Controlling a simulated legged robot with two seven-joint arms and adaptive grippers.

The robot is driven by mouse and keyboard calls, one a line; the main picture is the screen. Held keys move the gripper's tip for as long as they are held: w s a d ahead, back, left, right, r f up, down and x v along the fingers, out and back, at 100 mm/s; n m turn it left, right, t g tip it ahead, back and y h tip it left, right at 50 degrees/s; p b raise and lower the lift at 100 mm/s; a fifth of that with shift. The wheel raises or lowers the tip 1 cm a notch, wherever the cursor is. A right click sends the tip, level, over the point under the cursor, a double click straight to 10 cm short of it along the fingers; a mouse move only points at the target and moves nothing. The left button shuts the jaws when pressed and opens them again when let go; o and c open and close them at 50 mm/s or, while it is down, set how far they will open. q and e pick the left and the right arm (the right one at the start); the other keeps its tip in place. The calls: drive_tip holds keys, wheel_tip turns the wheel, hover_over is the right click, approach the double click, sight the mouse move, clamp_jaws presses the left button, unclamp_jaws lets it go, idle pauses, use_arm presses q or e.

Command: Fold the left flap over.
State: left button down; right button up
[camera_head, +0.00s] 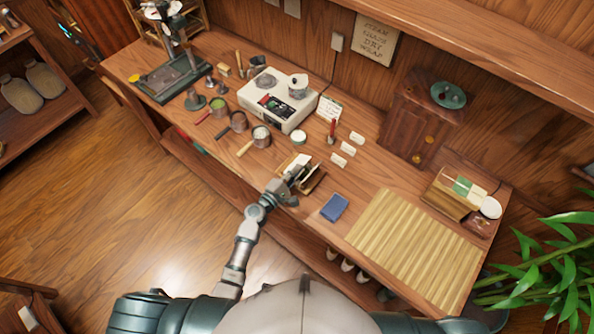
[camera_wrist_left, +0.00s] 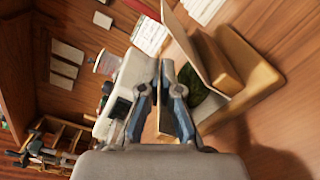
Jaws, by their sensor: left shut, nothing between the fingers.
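A small open wooden holder (camera_head: 312,181) stands near the front edge of the bench in the head view. Pale wrapping paper (camera_head: 294,162) stands up at its left side. In the left wrist view the wooden holder (camera_wrist_left: 262,84) is at the upper right, with a dark green tea cake (camera_wrist_left: 203,98) partly visible inside. A pale upright flap (camera_wrist_left: 200,42) leans over it. My left gripper (camera_head: 291,181) is at the holder's left side, shut and empty; it also shows in the left wrist view (camera_wrist_left: 163,72). I cannot tell whether it touches the flap. My right gripper is out of view.
A blue block (camera_head: 334,207) lies to the right of the holder, before a slatted bamboo mat (camera_head: 415,247). Several white tags (camera_head: 348,149) lie behind.

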use_arm(q)
drive_tip(key=m+b, duration=0.1)
drive_tip(key=b, duration=0.1)
drive_tip(key=f+m+b, duration=0.1)
drive_tip(key=shift+s+d+f+m+b, duration=0.2)
drive_tip(key=shift+d+f+m+b, duration=0.1)
drive_tip(key=shift+d+b, duration=0.1)
drive_tip(key=shift+r, duration=0.2)
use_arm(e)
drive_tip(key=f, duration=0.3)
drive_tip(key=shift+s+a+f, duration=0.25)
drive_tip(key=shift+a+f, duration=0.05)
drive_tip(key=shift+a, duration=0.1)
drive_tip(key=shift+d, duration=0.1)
use_arm(q)
drive_tip(key=c, duration=1.4)
unclamp_jaws()
drive_tip(key=shift+d, duration=0.1)
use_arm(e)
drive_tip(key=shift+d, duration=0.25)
use_arm(q)
drive_tip(key=shift+s+f, duration=0.1)
drive_tip(key=shift+s, duration=0.05)
drive_tip(key=shift+s, duration=0.2)
drive_tip(key=v, duration=0.7)
drive_tip(key=shift+a, duration=0.3)
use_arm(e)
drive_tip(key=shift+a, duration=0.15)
